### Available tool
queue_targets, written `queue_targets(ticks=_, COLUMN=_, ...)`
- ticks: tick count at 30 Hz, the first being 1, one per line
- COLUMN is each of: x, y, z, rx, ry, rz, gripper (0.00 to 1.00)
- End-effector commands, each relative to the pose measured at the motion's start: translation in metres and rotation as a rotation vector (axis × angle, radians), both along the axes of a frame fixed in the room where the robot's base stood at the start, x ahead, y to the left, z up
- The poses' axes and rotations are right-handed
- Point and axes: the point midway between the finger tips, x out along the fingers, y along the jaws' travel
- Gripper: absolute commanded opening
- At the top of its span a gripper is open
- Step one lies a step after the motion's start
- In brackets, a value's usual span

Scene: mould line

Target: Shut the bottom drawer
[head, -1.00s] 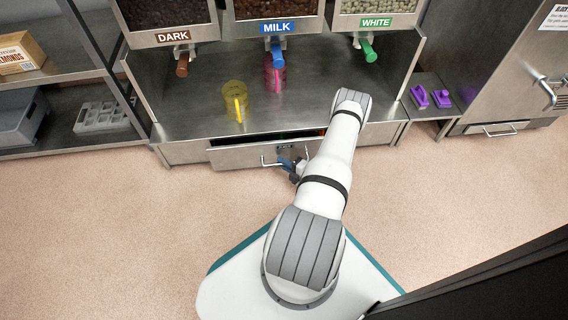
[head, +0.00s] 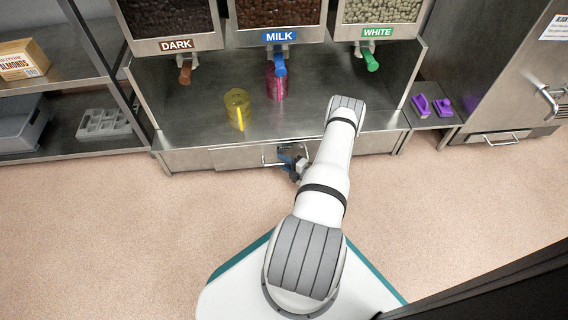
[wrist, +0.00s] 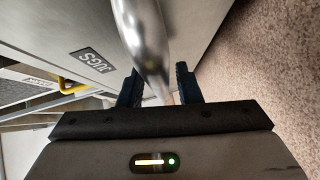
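The drawer (head: 238,158) is a steel front low in the dispenser cabinet, under the counter. It sits about flush with the cabinet face, and no opening shows above it. Its bar handle (head: 268,154) is partly hidden by my gripper (head: 297,166). In the wrist view the drawer front (wrist: 60,28) carries a JUGS label, and the shiny handle (wrist: 146,45) runs between the two dark fingers of my gripper (wrist: 160,88).
A yellow jug (head: 236,105) and a pink jug (head: 275,85) stand on the counter (head: 330,90) below the dispensers. Purple items (head: 432,106) lie on a ledge at right. Shelves (head: 60,75) stand at left. The floor (head: 120,240) in front is clear.

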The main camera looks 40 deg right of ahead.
Motion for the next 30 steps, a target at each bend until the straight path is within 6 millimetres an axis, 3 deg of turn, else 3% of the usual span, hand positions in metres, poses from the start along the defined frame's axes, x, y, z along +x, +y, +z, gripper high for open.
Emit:
queue_targets(ticks=10, x=-0.006, y=-0.001, z=0.002, rx=0.003, ry=0.001, rz=0.0, gripper=0.34)
queue_targets(ticks=21, x=-0.061, y=-0.015, z=0.011, rx=0.002, ry=0.001, rz=-0.003, gripper=0.34)
queue_targets(ticks=30, x=-0.076, y=-0.019, z=0.011, rx=0.001, ry=0.0, rz=-0.001, gripper=0.34)
